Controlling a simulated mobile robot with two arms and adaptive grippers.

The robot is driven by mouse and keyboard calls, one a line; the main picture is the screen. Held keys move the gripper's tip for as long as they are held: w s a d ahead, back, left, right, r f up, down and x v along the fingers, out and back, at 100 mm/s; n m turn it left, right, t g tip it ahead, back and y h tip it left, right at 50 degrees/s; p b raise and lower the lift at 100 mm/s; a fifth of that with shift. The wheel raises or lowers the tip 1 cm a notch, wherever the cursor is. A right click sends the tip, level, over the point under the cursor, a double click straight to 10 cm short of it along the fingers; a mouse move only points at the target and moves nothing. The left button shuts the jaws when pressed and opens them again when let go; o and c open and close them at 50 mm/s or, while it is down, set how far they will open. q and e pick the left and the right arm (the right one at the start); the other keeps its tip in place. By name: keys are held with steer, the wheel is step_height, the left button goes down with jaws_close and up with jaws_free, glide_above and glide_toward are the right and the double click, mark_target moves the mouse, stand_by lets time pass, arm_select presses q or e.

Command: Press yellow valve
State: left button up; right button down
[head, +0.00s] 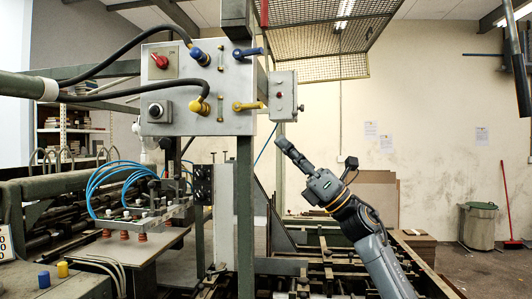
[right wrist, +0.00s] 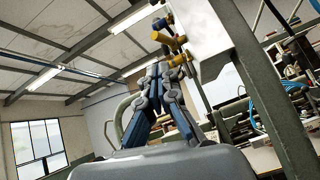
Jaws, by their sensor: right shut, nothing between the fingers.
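The yellow valve (head: 248,106) is a small lever on the lower right of a grey control panel (head: 225,85). Yellow and blue valve parts also show beyond my fingers in the right wrist view, with a yellow lever (right wrist: 163,38) near the top middle. My right gripper (head: 281,144) is shut and empty. It is below and to the right of the yellow valve in the head view, apart from it in the picture. Its closed fingers (right wrist: 160,72) point towards the valves in the right wrist view. My left gripper is not in view.
A blue valve (head: 248,53) sits above the yellow one. A small grey box (head: 283,96) is to the right of the panel, above my right gripper. A green post (head: 245,210) stands below the panel.

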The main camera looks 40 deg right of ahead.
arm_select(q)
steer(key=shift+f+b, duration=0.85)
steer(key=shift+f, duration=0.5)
arm_select(e)
steer(key=shift+s+d+f, duration=0.35)
steer(key=shift+s+d, duration=0.3)
steer(key=shift+s, duration=0.2)
steer(key=shift+s+d+f, duration=0.35)
steer(key=shift+s+d, duration=0.3)
steer(key=shift+s, duration=0.15)
